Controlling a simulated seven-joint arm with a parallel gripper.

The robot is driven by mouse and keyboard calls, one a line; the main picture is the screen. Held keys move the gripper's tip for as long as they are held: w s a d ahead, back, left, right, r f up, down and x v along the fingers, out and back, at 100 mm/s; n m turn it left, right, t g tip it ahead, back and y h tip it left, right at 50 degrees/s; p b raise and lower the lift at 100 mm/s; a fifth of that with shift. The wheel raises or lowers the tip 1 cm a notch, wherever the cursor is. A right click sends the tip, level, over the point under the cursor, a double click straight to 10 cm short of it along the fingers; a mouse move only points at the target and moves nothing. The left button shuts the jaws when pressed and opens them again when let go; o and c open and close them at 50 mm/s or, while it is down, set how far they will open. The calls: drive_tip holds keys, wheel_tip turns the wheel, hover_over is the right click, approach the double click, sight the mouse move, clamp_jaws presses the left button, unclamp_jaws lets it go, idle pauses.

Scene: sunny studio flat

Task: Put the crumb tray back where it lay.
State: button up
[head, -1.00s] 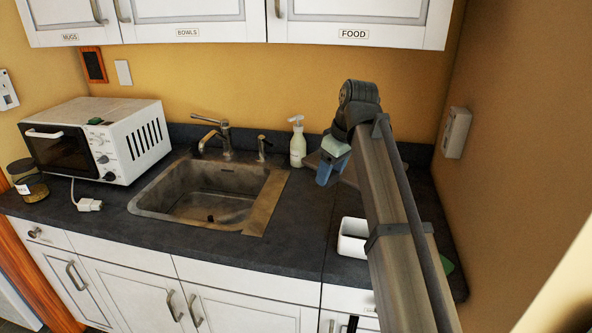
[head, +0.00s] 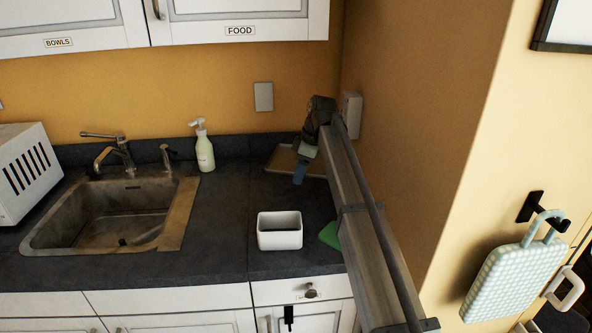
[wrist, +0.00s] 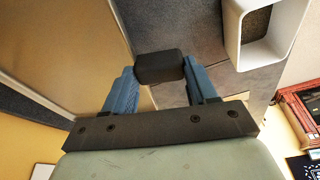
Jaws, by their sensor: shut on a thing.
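The crumb tray (head: 283,160) is a flat tan tray with a low rim. In the head view it is in the back right corner of the counter, partly hidden by my gripper (head: 299,178). In the wrist view the tray (wrist: 70,35) fills the upper left. My gripper (wrist: 160,75) is shut on a dark block at the tray's edge, which looks like its handle. I cannot tell whether the tray touches the counter (head: 215,235).
A white open box (head: 280,238) stands in front of the tray; a green item (head: 329,234) lies right of it. A soap bottle (head: 205,155) and the sink (head: 70,250) are to the left. The right wall (head: 400,130) is close to my arm. Counter between bottle and box is clear.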

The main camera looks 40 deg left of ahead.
drive_tip(key=shift+f, duration=0.15)
drive_tip(key=shift+f, duration=4.95)
drive_tip(key=o, duration=1.5)
drive_tip(key=shift+r, duration=0.15)
drive_tip(key=shift+v, duration=5.85)
drive_tip(key=shift+s, duration=0.1)
